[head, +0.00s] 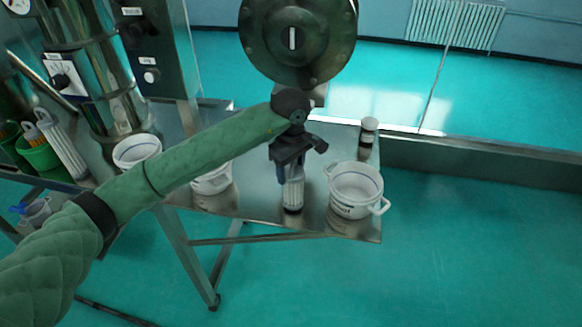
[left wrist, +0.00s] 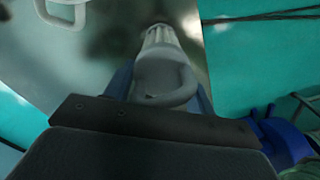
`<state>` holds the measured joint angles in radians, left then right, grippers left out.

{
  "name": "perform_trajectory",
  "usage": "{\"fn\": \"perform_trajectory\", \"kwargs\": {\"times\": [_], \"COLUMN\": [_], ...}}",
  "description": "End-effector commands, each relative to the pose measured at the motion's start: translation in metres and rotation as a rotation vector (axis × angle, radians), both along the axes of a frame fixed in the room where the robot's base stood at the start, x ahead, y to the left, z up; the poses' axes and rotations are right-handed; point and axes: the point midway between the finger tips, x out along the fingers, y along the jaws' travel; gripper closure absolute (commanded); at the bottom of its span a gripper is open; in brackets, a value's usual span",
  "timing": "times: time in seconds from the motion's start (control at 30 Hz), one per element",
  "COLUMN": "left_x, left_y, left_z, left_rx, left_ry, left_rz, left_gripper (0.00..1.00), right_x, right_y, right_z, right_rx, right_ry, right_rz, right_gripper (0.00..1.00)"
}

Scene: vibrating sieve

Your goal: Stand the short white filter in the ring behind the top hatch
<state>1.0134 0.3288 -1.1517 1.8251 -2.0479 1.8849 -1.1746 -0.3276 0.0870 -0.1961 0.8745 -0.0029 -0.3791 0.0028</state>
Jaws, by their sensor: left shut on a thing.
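The short white filter (head: 293,193) hangs upright below my left gripper (head: 290,170), ribbed, with a dark band near its lower end. My left gripper is shut on its upper part. In the left wrist view the filter (left wrist: 165,70) lies between the blue finger pads, its smooth grey-white end with a curved rim towards the camera. I cannot tell whether its lower end touches the table. A round metal cover (head: 298,38) with a white slot stands at the top; I cannot tell whether it is the top hatch. No receiving ring is clear to me. My right gripper is out of view.
On the metal table (head: 255,205), a white two-handled pot (head: 355,190) stands right of the filter, a small jar (head: 368,132) behind it, and white pots (head: 213,180) to the left. A longer filter (head: 62,145) and a green basket (head: 38,152) are far left.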

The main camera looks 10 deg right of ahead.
Motion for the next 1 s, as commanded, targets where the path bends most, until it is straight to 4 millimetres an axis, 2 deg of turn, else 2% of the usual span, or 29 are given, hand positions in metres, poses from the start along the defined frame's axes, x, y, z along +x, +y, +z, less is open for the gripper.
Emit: {"fn": "perform_trajectory", "kwargs": {"times": [0.1, 0.2, 0.77, 0.8, 0.9, 1.0], "left_x": [0.000, 0.000, 0.000, 0.000, 0.000, 0.000], "left_y": [0.000, 0.000, 0.000, 0.000, 0.000, 0.000], "left_z": [-0.006, -0.009, -0.011, -0.011, -0.011, -0.011], "left_rx": [0.000, 0.000, 0.000, 0.000, 0.000, 0.000], "left_ry": [0.000, -0.001, -0.001, 0.000, 0.000, 0.000], "left_rz": [0.001, 0.000, 0.000, 0.000, 0.000, 0.000], "left_gripper": [0.85, 0.85, 0.85, 0.43, 0.24, 0.23], "right_x": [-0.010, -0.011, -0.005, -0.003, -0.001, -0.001], "right_y": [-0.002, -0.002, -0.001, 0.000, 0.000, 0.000], "right_z": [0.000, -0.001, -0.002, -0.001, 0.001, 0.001], "right_rx": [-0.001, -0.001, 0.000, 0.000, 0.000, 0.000], "right_ry": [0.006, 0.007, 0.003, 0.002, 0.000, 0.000], "right_rz": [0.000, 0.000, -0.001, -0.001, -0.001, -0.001], "right_gripper": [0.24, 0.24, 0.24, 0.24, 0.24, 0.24]}}
